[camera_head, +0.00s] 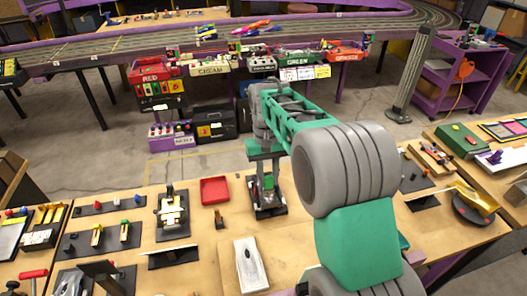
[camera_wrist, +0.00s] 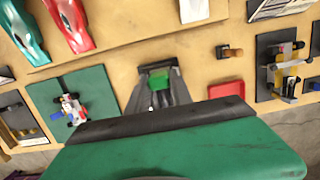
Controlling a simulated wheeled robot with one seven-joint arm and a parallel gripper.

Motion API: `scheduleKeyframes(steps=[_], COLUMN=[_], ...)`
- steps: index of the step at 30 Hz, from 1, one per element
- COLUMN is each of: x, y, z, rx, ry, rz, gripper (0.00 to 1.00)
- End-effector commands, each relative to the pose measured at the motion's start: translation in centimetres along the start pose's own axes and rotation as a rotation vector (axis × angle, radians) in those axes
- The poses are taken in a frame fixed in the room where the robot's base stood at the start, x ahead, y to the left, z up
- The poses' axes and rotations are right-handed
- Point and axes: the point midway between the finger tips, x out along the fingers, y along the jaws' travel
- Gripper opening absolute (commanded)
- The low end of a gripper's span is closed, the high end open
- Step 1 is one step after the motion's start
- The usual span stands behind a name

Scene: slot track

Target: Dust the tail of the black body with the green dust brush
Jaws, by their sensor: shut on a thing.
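My gripper (camera_head: 268,190) is over the middle of the bench, left of my arm in the head view. In the wrist view my gripper (camera_wrist: 160,88) is shut on a green piece, which appears to be the green dust brush (camera_wrist: 160,79); its bristles are hard to make out. A white sheet or board (camera_head: 240,275) lies near the front of the bench with a slim dark, pointed shape, probably the black body (camera_head: 251,262), on it. My gripper is beyond it and slightly right, apart from it. In the wrist view only part of the white board (camera_wrist: 193,10) shows.
A red tray (camera_head: 214,190) and a small brown block (camera_head: 219,219) are left of my gripper. A black stand (camera_head: 172,212) is farther left. A red car body (camera_wrist: 70,22) and a teal car body (camera_wrist: 24,33) lie in the wrist view. Bare bench surrounds the white board.

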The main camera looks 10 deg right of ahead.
Motion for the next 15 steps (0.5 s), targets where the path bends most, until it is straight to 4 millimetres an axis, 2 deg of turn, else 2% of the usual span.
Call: scheduleKeyframes(steps=[1, 3, 6, 15], x=[-1.6, -1.7, -1.3, 0.8], y=[0.0, 0.0, 0.0, -0.1], z=[-1.1, -2.5, -3.6, -4.1], rx=[0.002, 0.004, 0.005, 0.005], ry=[-0.005, -0.004, -0.003, -0.001], rz=[0.000, -0.001, -0.001, -0.001], gripper=[0.00, 0.00, 0.00, 0.00])
